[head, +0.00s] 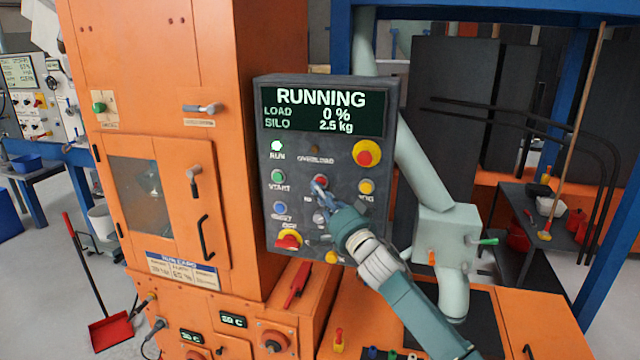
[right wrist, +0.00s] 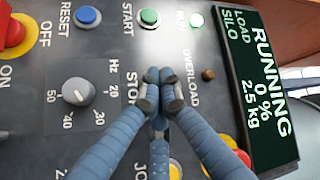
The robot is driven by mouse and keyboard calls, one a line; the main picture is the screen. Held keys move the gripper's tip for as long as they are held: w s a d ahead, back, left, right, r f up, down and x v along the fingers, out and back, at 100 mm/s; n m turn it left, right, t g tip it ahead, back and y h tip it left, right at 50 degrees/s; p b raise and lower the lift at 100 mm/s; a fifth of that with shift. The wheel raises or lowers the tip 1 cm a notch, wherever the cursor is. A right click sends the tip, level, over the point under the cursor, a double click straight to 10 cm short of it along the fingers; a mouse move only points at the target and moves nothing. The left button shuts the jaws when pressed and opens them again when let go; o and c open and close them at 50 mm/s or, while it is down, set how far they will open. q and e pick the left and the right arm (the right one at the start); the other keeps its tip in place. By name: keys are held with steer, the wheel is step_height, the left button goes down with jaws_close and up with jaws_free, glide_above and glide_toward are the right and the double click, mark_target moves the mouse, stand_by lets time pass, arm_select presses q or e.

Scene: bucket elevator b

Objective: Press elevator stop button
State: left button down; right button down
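The control panel (head: 339,222) is dark grey, and its display (head: 322,110) reads RUNNING, LOAD 0 %, SILO 2.5 kg. The red stop button (head: 321,180) is in the middle row, between the green start button (head: 278,176) and the yellow jog button (head: 366,187). My right gripper (head: 318,188) is at the stop button, its fingertips overlapping the button's lower edge. In the right wrist view, the gripper (right wrist: 160,90) has its fingertips drawn together and empty, beside the STOP label; they hide the button. I cannot tell whether they touch it. My left gripper is out of view.
A red-and-yellow emergency button (head: 367,153), a blue reset button (head: 280,208), a grey speed knob (right wrist: 78,92) and a red-and-yellow on/off switch (head: 289,240) surround that spot. The orange elevator housing (head: 240,160) stands left of the panel; a pale pipe (head: 420,165) passes behind it.

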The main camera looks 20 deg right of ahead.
steer(key=shift+w+d, duration=0.25)
steer(key=shift+w, duration=0.05)
stand_by(0.8)
steer(key=shift+s+a, duration=0.1)
steer(key=shift+s+a+p, duration=0.35)
steer(key=shift+s+p, duration=0.1)
steer(key=shift+s, duration=0.15)
steer(key=s+a+p, duration=0.1)
steer(key=s, duration=0.1)
steer(key=s+a+p, duration=0.1)
steer(key=s, duration=0.1)
steer(key=shift+a, duration=0.4)
stand_by(0.6)
